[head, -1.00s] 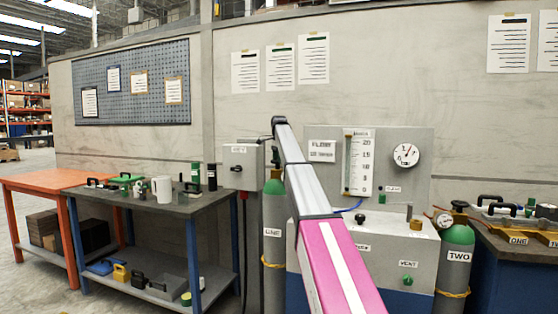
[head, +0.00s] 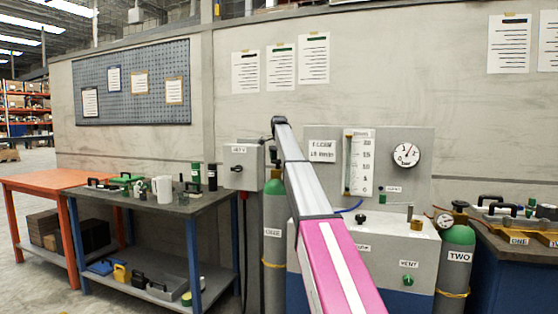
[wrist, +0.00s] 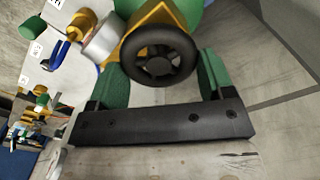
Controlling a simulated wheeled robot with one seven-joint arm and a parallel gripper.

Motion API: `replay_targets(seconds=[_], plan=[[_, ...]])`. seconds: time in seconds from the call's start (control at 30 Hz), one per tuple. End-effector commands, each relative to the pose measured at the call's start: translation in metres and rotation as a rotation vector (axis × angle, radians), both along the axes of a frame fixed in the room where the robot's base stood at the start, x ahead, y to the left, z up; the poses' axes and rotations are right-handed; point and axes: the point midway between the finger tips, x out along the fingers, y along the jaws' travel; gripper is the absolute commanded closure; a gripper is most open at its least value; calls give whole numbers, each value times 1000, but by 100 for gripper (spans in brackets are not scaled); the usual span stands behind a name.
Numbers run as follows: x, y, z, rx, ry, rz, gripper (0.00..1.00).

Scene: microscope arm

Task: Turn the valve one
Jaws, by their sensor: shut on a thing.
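Cylinder ONE (head: 273,215), with a green shoulder, stands left of the white cabinet. My arm partly covers it in the head view. Its black round handwheel (wrist: 158,52) and brass valve body (wrist: 152,17) show close up in the wrist view. My gripper (wrist: 161,70) has one green finger on each side of the handwheel and is shut on it. Exact finger contact at the rim is partly hidden. In the head view my gripper is hidden around the far end of my arm.
Cylinder TWO (head: 457,255) stands right of the white cabinet (head: 395,245). A panel with a round gauge (head: 406,154) rises behind it. A grey electrical box (head: 243,165) is on the wall left of cylinder ONE. A workbench (head: 185,202) with tools stands further left.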

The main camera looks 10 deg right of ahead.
Motion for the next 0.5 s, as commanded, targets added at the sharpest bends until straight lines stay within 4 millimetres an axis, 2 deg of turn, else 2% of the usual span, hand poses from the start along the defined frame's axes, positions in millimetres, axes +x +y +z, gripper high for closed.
replay_targets(seconds=[0.17,0.2,0.27,0.5], plan=[[0,0,1,0,0,-1,49],[0,0,1,0,0,-1,16],[0,0,0,0,0,-1,0],[0,0,1,0,0,-2,0]])
